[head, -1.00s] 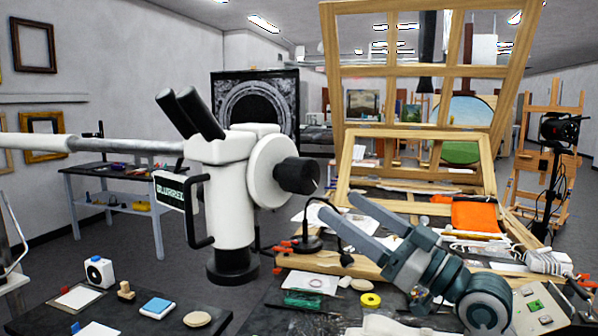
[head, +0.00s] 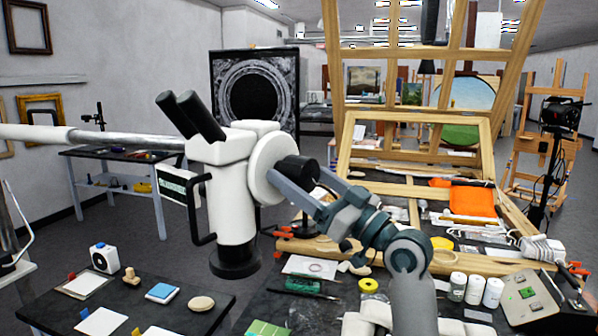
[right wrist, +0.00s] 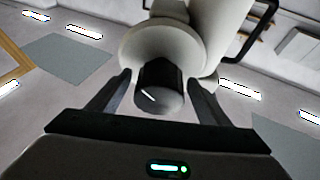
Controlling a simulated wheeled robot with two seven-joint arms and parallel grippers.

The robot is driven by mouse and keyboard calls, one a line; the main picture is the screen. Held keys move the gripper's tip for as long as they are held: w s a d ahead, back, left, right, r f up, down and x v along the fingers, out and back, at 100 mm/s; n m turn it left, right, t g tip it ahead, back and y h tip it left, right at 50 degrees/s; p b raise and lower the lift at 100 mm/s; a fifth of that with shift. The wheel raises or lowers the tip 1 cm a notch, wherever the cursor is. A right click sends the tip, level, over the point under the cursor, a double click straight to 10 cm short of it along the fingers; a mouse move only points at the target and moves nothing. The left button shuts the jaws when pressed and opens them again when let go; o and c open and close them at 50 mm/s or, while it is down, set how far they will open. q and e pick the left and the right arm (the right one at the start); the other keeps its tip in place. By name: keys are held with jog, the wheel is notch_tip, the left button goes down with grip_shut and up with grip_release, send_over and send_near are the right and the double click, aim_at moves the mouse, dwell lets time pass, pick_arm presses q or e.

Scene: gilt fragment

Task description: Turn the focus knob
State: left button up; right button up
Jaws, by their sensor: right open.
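The focus knob (head: 299,172) is a black cylinder on the white round side housing of the microscope (head: 232,180). In the right wrist view the knob (right wrist: 159,88) shows a white mark on its face. My right gripper (head: 296,183) is open, with its fingers on either side of the knob. In the right wrist view its two fingers (right wrist: 160,92) stand left and right of the knob, with small gaps seeming to show. Whether they touch it I cannot tell. My left gripper is not in view.
The microscope hangs on a long white arm (head: 80,136) from the left. Below it is a dark table (head: 60,310) with small blocks and cards. At right a cluttered bench holds wooden frames (head: 420,150), an orange cloth (head: 470,200) and white jars (head: 474,289).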

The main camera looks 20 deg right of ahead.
jog(key=shift+c, duration=0.3)
jog(key=c, duration=1)
jog(key=shift+r+m+h+p, duration=0.15)
jog(key=shift+m+h+p, duration=0.15)
jog(key=shift+m+p, duration=0.5)
jog(key=m+h+p, duration=0.1)
jog(key=m+p, duration=0.2)
jog(key=m+t+h+p, duration=0.1)
jog(key=m+h+p, duration=0.1)
jog(key=p, duration=0.2)
jog(key=shift+a+r+m+t, duration=0.1)
jog(key=shift+m+t, duration=0.2)
jog(key=shift+m, duration=0.1)
jog(key=shift+m+p, duration=0.45)
jog(key=shift+m, duration=0.15)
jog(key=shift+f, duration=0.2)
jog(key=o, duration=1.1)
jog(key=shift+c, duration=0.2)
